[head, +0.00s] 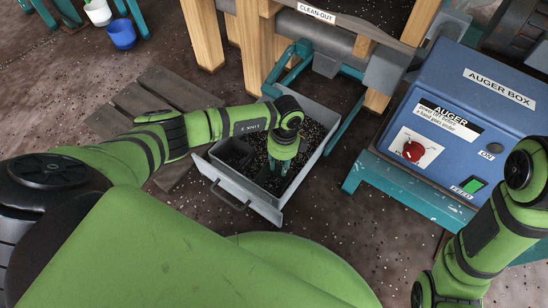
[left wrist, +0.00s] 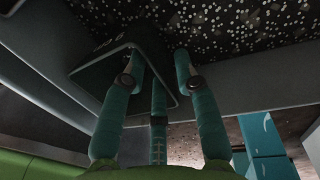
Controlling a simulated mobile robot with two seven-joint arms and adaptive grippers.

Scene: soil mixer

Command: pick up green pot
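A dark pot (head: 232,152) with a square rim sits in the left corner of the pulled-out grey drawer (head: 239,191). In the left wrist view the pot (left wrist: 103,70) looks dark green and lies close in front of my fingers, overlapping them. My left gripper (head: 279,170) points down into the drawer just right of the pot. Its teal fingers show spread apart in the left wrist view (left wrist: 156,75), by the pot's rim; I cannot tell whether they touch it. My right arm (head: 497,236) is at the right edge, with its gripper out of view.
Dark speckled soil (head: 308,130) lies in the drawer. A blue auger box (head: 465,110) on a teal stand is to the right, the wooden-legged mixer behind. A wooden pallet (head: 150,95) lies left. A white pot (head: 98,11) and a blue pot (head: 121,34) are at the far left.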

